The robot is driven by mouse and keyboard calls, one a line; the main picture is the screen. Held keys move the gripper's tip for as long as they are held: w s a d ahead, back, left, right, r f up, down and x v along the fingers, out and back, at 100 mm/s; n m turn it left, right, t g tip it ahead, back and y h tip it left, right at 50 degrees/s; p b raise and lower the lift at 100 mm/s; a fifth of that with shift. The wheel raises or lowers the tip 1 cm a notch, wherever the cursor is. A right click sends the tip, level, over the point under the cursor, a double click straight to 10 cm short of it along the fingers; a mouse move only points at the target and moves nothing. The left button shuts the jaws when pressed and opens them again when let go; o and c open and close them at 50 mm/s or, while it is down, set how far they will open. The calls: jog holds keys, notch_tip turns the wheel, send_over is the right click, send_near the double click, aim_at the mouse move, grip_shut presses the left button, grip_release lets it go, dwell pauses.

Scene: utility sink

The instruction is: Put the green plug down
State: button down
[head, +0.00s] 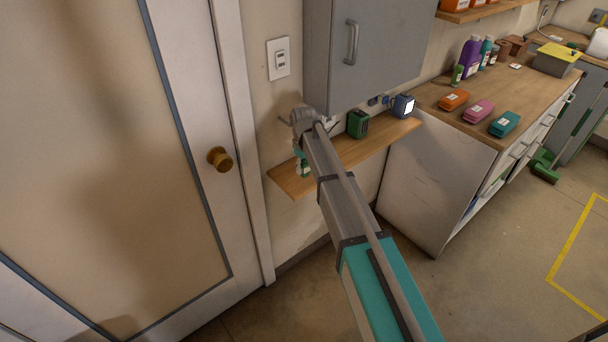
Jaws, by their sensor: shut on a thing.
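My arm reaches away from me to the wooden wall shelf (290,186) under the grey cabinet. My gripper (301,157) is at the left part of this shelf, mostly hidden behind my own arm. It is shut on a small green thing with a pale patch, which I take to be the green plug (304,170). The plug is low, at the shelf's surface or just above it; I cannot tell whether it touches the wood.
A dark green box (357,123) and a blue device with a white face (403,106) stand farther right on the shelf. The grey cabinet (375,50) hangs close above. A door (110,150) is at the left. The shelf's front left is bare.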

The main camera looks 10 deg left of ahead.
aim_at(304, 173)
jog(key=shift+w+a+f+b, duration=0.15)
jog(key=shift+w+f+b, duration=0.2)
jog(key=shift+f, duration=0.2)
jog(key=shift+s+f+b, duration=0.1)
jog(key=shift+f+b, duration=1.15)
jog(key=shift+f, duration=0.15)
jog(key=shift+c, duration=1.3)
grip_release()
notch_tip(304, 173, up, 12)
jog(key=p, duration=1.2)
jog(key=shift+r, duration=0.2)
